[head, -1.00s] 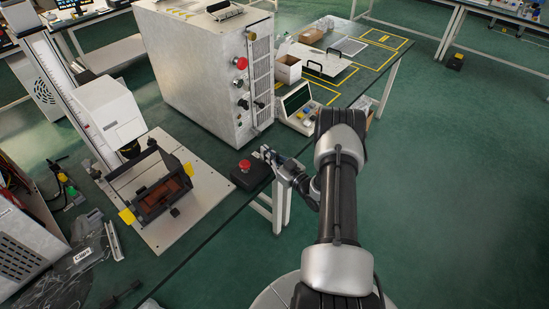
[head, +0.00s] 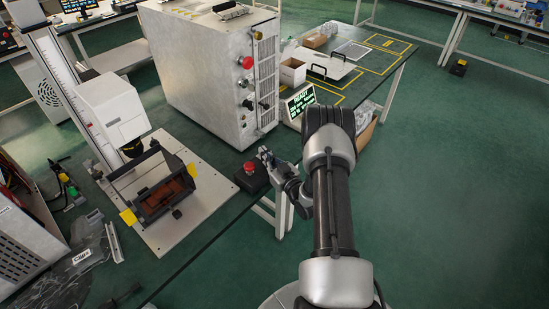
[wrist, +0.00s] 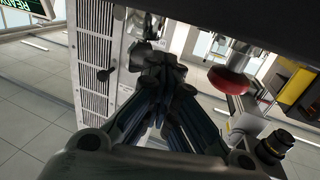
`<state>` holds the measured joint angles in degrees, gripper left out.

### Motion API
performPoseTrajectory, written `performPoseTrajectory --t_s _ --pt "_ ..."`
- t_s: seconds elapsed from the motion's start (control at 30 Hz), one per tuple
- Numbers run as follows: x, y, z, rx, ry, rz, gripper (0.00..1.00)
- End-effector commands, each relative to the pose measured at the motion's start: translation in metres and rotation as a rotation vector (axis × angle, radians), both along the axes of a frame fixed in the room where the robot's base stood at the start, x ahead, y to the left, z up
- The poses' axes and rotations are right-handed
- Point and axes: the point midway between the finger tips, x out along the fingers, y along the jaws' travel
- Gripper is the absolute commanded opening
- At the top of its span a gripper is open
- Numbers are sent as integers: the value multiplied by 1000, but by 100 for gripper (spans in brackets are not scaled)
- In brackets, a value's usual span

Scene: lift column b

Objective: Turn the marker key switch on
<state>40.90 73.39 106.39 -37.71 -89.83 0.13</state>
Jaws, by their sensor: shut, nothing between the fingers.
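The marker's grey control cabinet (head: 195,75) stands on the green bench in the head view. Its narrow front carries a red button (head: 247,62) and several small controls (head: 248,104); I cannot tell for certain which is the key switch. My gripper (head: 265,153) is shut and empty, low in front of the cabinet and beside a red-topped stop box (head: 250,175). In the wrist view, my gripper's closed fingers (wrist: 165,82) point towards the cabinet's vented front (wrist: 94,50). They partly hide the metallic controls behind them; contact cannot be told.
A small display (head: 301,102) right of the cabinet shows green text reading READY. The marking head (head: 110,110) and its fixture (head: 165,190) stand to the left. A white box (head: 291,72) stands further back. Open floor lies to the right.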

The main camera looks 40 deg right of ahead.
Motion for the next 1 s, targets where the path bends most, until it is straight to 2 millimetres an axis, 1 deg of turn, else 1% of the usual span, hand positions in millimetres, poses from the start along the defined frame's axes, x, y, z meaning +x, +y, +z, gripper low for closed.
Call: performPoseTrajectory --t_s 0.77,0.87,0.97,1.0 --pt "1 0 0 0 0 -1 0" --pt "-5 0 0 1 1 -2 0" --pt "-19 0 -1 2 3 -4 0" --pt "-26 1 -1 3 2 -4 0"
